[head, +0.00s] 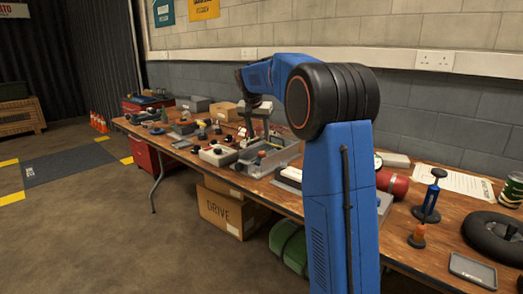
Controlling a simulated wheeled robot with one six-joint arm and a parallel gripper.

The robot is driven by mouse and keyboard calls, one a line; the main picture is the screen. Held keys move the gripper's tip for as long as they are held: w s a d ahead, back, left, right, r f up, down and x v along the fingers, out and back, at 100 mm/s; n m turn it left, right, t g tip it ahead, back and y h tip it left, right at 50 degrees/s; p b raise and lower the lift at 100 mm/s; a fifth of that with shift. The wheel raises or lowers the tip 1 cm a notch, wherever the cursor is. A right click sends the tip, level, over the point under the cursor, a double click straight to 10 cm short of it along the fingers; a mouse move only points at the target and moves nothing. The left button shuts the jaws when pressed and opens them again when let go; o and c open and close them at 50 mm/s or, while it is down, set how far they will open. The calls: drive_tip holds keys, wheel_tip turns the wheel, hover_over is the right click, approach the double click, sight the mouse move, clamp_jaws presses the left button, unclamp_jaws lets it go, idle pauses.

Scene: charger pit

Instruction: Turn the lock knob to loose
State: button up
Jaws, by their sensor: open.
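My blue arm reaches over the workbench (282,200), and my gripper (256,128) points down near its middle, small in the head view. Its fingers look apart, with nothing seen between them. Below it is a grey metal fixture (284,157) with dark and red parts. Left of the gripper is a pale box with a dark knob on top (217,154). I cannot tell which part is the lock knob or which way it is set. I cannot tell whether my gripper touches anything. My arm hides part of the bench.
Several small tools and boxes crowd the left part of the bench. On the right are a red cylinder (392,183), a blue hand pump (429,197), a black wheel (494,236) and a phone-like device (472,270). Cardboard boxes (228,211) stand underneath. The floor at left is open.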

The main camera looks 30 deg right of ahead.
sight(262, 153)
drive_tip(key=x, duration=0.8)
drive_tip(key=shift+d+f, duration=0.1)
drive_tip(key=shift+f, duration=0.3)
drive_tip(key=c, duration=1)
